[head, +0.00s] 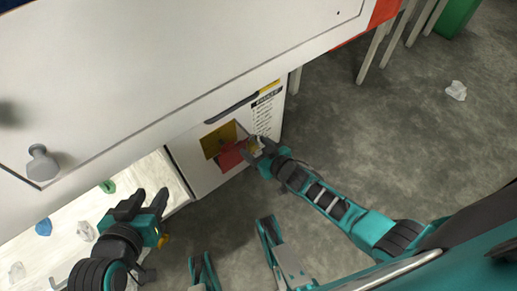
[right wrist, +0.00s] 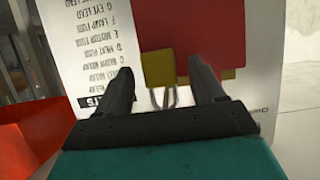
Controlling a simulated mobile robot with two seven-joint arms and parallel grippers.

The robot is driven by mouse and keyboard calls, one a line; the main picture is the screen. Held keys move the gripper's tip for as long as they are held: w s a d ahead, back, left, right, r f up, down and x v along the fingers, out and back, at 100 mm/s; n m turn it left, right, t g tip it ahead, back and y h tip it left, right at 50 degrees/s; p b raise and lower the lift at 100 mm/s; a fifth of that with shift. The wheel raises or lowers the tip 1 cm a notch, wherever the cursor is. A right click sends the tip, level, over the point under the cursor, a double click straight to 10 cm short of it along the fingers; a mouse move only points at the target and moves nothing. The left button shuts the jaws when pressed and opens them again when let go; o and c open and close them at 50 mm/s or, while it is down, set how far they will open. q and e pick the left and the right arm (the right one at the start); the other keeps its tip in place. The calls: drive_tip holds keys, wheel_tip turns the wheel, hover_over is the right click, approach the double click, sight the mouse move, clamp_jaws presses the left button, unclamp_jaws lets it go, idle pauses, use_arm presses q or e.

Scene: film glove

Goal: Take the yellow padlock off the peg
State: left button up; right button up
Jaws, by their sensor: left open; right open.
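The yellow padlock (right wrist: 158,68) shows in the right wrist view in front of a red panel (right wrist: 180,22), with its metal shackle (right wrist: 163,99) below it in that picture. In the head view the padlock (head: 253,145) is small and partly covered by my right gripper (head: 259,152). My right gripper is open, and its two fingers (right wrist: 161,78) stand on either side of the padlock and shackle, with gaps showing. The peg cannot be made out. My left gripper (head: 149,197) is open and empty, away from the padlock, over the lower left.
The white cabinet (head: 190,75) fills the upper left, with a knob (head: 41,163) on its front. A printed label list (head: 264,108) is beside the padlock. Small coloured lumps (head: 44,227) lie on a pale surface at left.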

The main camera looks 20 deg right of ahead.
drive_tip(key=shift+w, duration=0.15)
drive_tip(key=c, duration=1)
drive_tip(key=o, duration=0.4)
drive_tip(key=c, duration=0.7)
drive_tip(key=shift+o, duration=0.2)
drive_tip(key=shift+r+p, duration=0.4)
drive_tip(key=shift+p, duration=0.05)
